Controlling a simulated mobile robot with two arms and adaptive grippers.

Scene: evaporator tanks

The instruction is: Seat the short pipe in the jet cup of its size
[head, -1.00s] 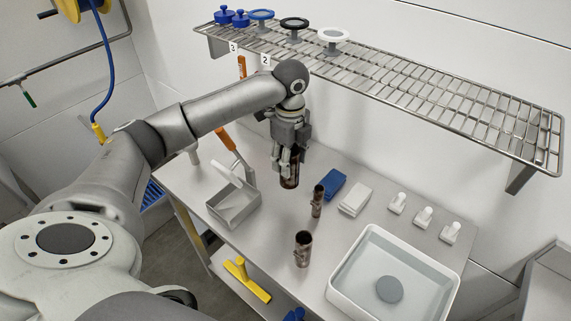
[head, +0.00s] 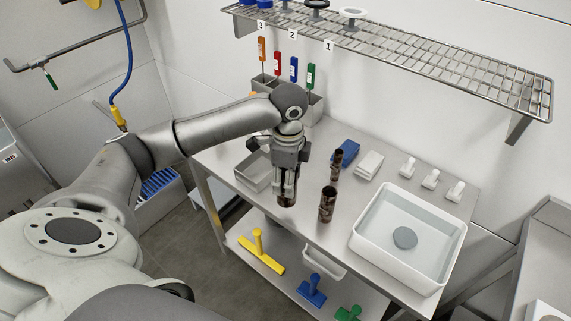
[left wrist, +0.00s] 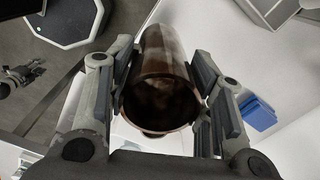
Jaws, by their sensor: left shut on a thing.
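My left gripper (head: 287,186) is shut on a brown, stained pipe (head: 287,200), held upright. Its open, round end faces the camera in the left wrist view (left wrist: 160,104), with a finger on either side. In the head view the held pipe shows over the front-left part of the steel table. Two similar brown, open-topped tubes stand on the table to its right: a wider one (head: 327,204) nearer and a narrower one (head: 337,166) farther back. I cannot tell for sure whether these are the jet cups. My right gripper is not in view.
A grey box (head: 251,172) stands left of the gripper, beside coloured-handled tools in holders. Blue (head: 349,148) and white (head: 369,164) blocks, several small white fittings (head: 431,178) and a white basin (head: 361,247) lie to the right. A wire shelf (head: 430,66) hangs above.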

